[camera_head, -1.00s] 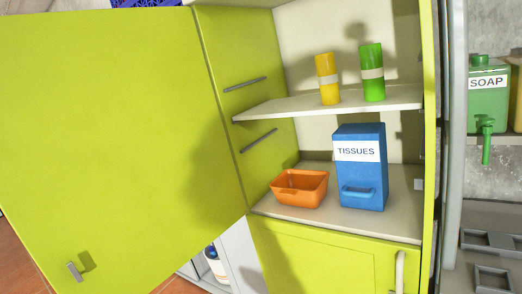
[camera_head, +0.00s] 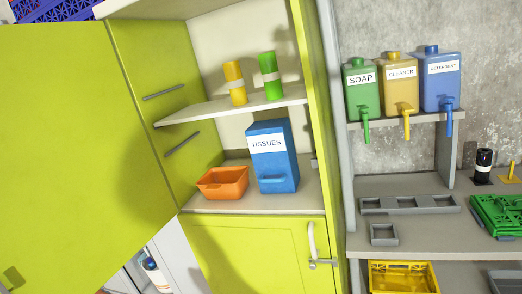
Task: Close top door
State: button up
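The top door (camera_head: 70,150) is a large lime-green panel, swung wide open to the left of the cabinet. It fills the left of the view and its lower part runs out of frame. The open upper compartment has a shelf (camera_head: 215,111) bearing a yellow cylinder (camera_head: 235,84) and a green cylinder (camera_head: 268,76). Below stand an orange bin (camera_head: 222,184) and a blue tissues box (camera_head: 272,157) on the compartment floor (camera_head: 255,203). My gripper is not in view.
A shut lower green door (camera_head: 255,255) has a pale handle (camera_head: 313,243). To the right, a rack (camera_head: 420,118) holds soap (camera_head: 361,96), cleaner (camera_head: 400,92) and detergent (camera_head: 440,88) dispensers. Grey trays (camera_head: 410,204), a green crate (camera_head: 497,214) and a yellow crate (camera_head: 403,280) are there too. A bottle (camera_head: 156,273) stands low left.

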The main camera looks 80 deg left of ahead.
aim_at(84, 188)
jog(key=u, duration=0.05)
jog(key=k, duration=2.95)
jog(key=u, duration=1.55)
jog(key=i, duration=1.05)
jog(key=u, duration=0.3)
